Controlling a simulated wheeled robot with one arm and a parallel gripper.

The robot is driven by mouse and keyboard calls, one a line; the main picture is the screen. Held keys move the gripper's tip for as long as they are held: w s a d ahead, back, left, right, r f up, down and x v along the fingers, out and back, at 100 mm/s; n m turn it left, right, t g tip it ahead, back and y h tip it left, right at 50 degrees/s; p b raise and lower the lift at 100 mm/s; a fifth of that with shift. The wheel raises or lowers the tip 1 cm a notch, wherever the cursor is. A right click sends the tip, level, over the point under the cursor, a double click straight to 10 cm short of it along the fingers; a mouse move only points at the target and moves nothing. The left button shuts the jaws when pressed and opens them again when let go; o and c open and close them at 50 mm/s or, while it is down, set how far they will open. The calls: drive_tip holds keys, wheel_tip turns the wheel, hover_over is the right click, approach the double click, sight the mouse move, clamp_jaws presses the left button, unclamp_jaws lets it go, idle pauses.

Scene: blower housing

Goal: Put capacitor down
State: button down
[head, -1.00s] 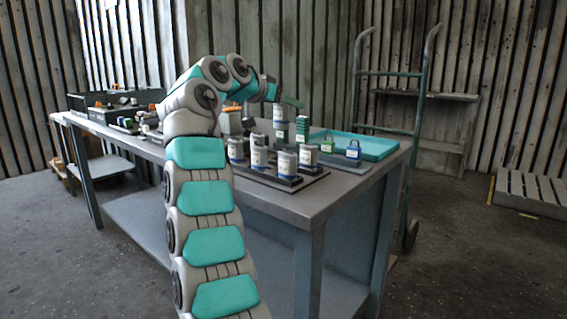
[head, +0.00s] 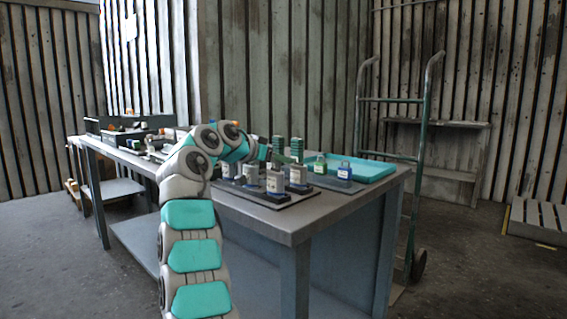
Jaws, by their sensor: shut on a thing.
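Several light grey capacitors with dark labels stand on a dark tray (head: 285,201) near the front of the workbench, one of them at the front (head: 274,183) and another to its right (head: 298,175). My gripper (head: 284,158) is low over the back of this group, its green fingers pointing right. It is shut on a capacitor, which I cannot clearly separate from the cans around and in front of it. Whether the held capacitor touches the tray cannot be told.
Two green ribbed blocks (head: 297,149) stand behind the gripper. Dark bins (head: 125,138) fill the far left. A hand truck (head: 418,180) stands beyond the right end.

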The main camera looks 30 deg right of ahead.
drive_tip(key=shift+f, duration=0.15)
drive_tip(key=shift+c, duration=0.7)
unclamp_jaws()
